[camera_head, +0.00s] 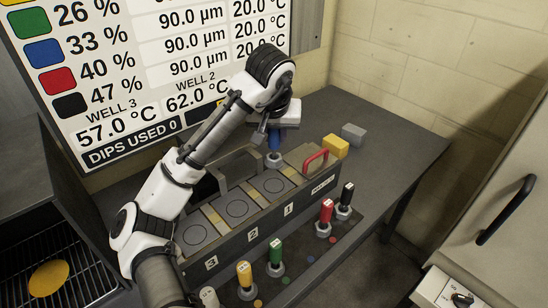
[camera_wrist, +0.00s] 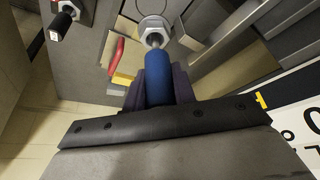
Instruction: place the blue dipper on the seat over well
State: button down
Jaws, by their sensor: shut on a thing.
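My gripper (camera_head: 277,130) is shut on the blue dipper (camera_head: 274,140) and holds it handle up, with its grey hex collar at the lower end. In the wrist view the blue handle (camera_wrist: 158,82) sits between the dark fingers, and its metal collar (camera_wrist: 154,34) points at a ring marked on the grey surface. In the head view the dipper is by the far edge of well 1 (camera_head: 275,185); I cannot tell whether it touches anything. The long dark block (camera_head: 255,232) has round seats labelled 3, 2 and 1; wells 3 (camera_head: 195,233) and 2 (camera_head: 237,208) show nothing on them.
Yellow (camera_head: 244,275), green (camera_head: 276,255), red (camera_head: 325,213) and black (camera_head: 345,197) dippers stand in front of the block. A red handle (camera_head: 316,158) rises at its right end. Yellow (camera_head: 335,146) and grey (camera_head: 353,133) blocks lie behind. The table's right side is clear.

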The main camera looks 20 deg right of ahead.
aim_at(274, 153)
jog(key=shift+f, duration=3.85)
jog(key=c, duration=1.1)
grip_release()
jog(key=shift+f, duration=0.15)
jog(key=shift+c, duration=0.2)
jog(key=shift+r, duration=0.25)
jog(key=v, duration=1.2)
